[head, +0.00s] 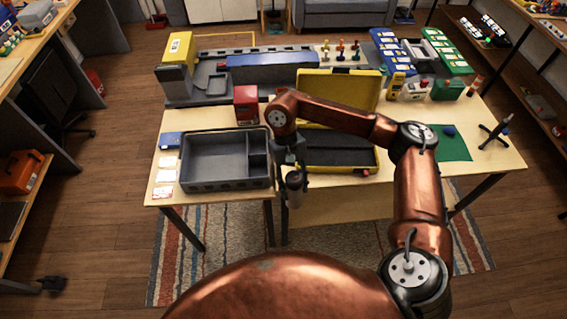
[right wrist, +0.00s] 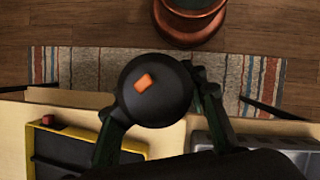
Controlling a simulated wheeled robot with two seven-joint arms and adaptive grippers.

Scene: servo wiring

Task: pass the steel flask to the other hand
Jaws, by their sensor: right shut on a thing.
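The steel flask (head: 294,193) is a grey, upright cylinder in front of the table's near edge in the head view, between the grey tray and the yellow case. My right gripper (head: 297,172) is shut on the flask's upper part and holds it clear of the floor. In the right wrist view I look down on the flask's round dark top (right wrist: 150,104), which has an orange patch on it. The right gripper's fingers (right wrist: 158,98) stand on both sides of it. My left gripper is in neither view.
A grey compartment tray (head: 222,187) lies left of the flask on the table. An open yellow case (head: 352,171) lies on the right, partly hidden by my right arm. A red block (head: 246,104) stands behind the tray. A striped rug (head: 220,270) covers the floor below.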

